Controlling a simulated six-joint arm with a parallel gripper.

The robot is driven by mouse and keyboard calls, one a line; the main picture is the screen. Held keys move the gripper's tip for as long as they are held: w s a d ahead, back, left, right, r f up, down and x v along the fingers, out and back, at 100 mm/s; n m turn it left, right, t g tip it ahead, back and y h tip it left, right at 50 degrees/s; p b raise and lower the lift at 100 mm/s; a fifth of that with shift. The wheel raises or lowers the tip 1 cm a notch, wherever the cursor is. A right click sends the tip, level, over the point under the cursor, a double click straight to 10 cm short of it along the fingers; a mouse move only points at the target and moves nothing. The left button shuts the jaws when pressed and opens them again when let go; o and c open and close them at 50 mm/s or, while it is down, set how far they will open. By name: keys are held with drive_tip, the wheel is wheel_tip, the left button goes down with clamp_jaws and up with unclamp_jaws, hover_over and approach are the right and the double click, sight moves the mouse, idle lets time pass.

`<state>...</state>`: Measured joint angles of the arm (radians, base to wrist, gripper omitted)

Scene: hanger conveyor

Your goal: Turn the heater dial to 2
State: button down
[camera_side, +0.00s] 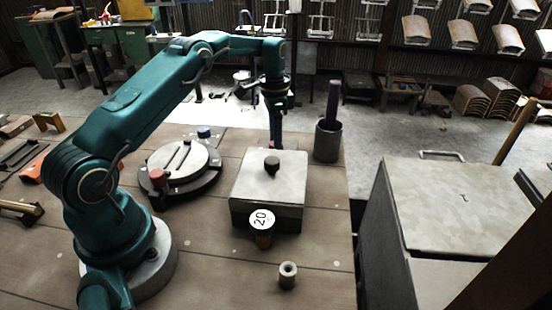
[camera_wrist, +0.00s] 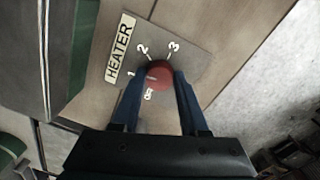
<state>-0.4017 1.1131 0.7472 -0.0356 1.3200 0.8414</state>
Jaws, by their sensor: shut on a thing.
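The heater dial (camera_wrist: 159,75) is a round red knob on a grey plate (camera_wrist: 188,62) with a white HEATER label (camera_wrist: 120,48). The numbers 1, 2 and 3 stand around it, with another mark below it. A small pale mark on the knob's left side appears to point toward 1. My gripper (camera_wrist: 160,78) is shut on the dial, one finger on each side. In the side view my gripper (camera_side: 277,146) reaches down behind the grey box, which hides most of the dial.
The grey box (camera_side: 268,185) with a black knob stands just in front of my gripper. A dark cup (camera_side: 327,143) holding a purple rod is to its right. A round pale fixture (camera_side: 180,160) is to the left.

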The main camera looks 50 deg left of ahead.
drive_tip(key=m, duration=0.3)
drive_tip(key=shift+m, duration=0.3)
drive_tip(key=shift+w+m, duration=0.1)
drive_tip(key=shift+m, duration=1.8)
drive_tip(key=shift+c, duration=2.1)
unclamp_jaws()
drive_tip(key=shift+r, duration=0.1)
